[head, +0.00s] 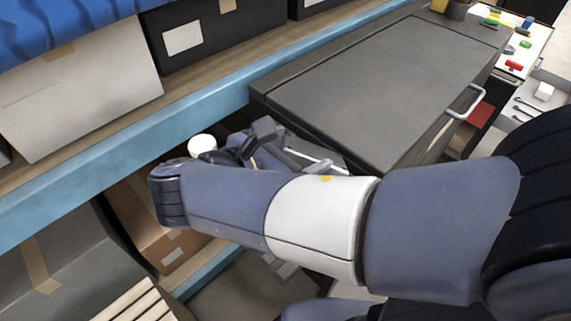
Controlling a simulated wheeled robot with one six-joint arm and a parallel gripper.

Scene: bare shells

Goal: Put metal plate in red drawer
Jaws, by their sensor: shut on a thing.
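My gripper (283,150) is beside the near left side of the dark grey cabinet, partly hidden behind my own forearm. It is shut on a thin grey piece with a bright edge (325,164), which looks like the metal plate. Most of that piece is hidden by the fingers and my arm. A red surface (480,113) shows at the right end of the cabinet, beyond the silver handle; I cannot tell for sure that it is the red drawer. My gripper is well to the left of it.
The dark grey cabinet (375,80) has a flat, mostly bare top and a silver handle (466,102). A blue-edged shelf (75,185) with boxes stands at the left. A white surface with small coloured items (519,48) and a tray of tools (528,107) are at the far right.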

